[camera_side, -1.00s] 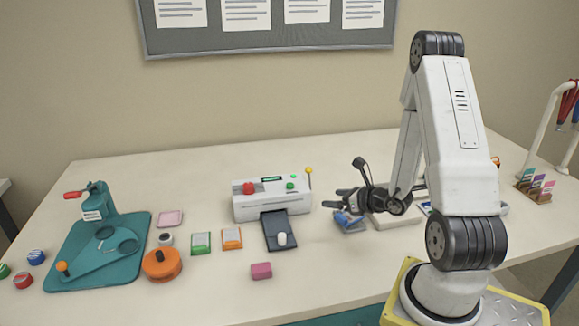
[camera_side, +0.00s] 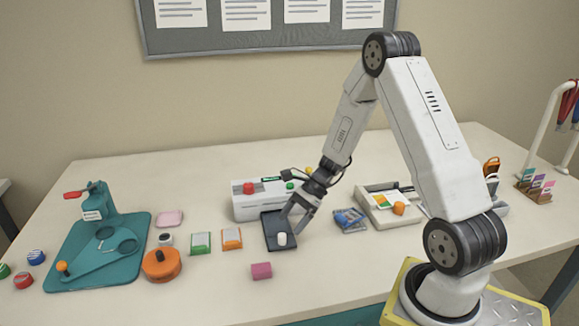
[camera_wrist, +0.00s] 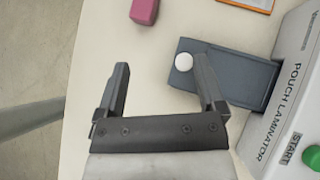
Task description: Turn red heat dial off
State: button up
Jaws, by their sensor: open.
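The red heat dial (camera_side: 249,188) sits on the top left of the white pouch laminator (camera_side: 243,207). The dial is outside the wrist view, which shows the laminator's lettered side (camera_wrist: 282,120) and its green START button (camera_wrist: 312,157). The laminator's dark tray (camera_side: 271,222) extends forward with a white knob (camera_side: 282,239) on it; both also show in the wrist view. My gripper (camera_side: 288,222) points down over the right side of the tray. In the wrist view my gripper (camera_wrist: 162,84) is open and empty, one finger beside the tray and white knob.
A pink block (camera_side: 261,271) lies in front of the tray. An orange-edged card (camera_side: 232,239) and a green one (camera_side: 201,243) lie to the left. A teal press (camera_side: 97,235) stands farther left. A blue packet (camera_side: 349,220) and a pale tray (camera_side: 380,214) are on the right.

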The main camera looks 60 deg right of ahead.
jog(key=shift+w+d+f+n+g+h, duration=0.15)
jog(key=shift+w+n+g+h, duration=0.15)
jog(key=shift+n+g, duration=0.2)
jog(key=shift+w+a+f+n+g+h, duration=0.1)
jog(key=shift+w+n+g+h, duration=0.1)
jog(key=shift+n+g+h, duration=0.25)
jog(key=shift+w+d+n+g+h, duration=0.25)
jog(key=shift+w+n+g+h, duration=0.1)
jog(key=shift+n+g, duration=0.15)
jog(key=w+d+r+n+h, duration=0.2)
jog(key=w+d+n+h, duration=0.1)
jog(key=w+n+h, duration=0.3)
jog(key=n+t+h, duration=0.2)
jog(key=h, duration=0.2)
send_near(248, 185)
jog(key=f, duration=0.2)
jog(key=shift+w+d+r, duration=0.1)
jog(key=shift+w+d, duration=0.2)
jog(key=shift+w, duration=0.05)
jog(key=shift+x, duration=3.85)
jog(key=shift+s+d, duration=0.1)
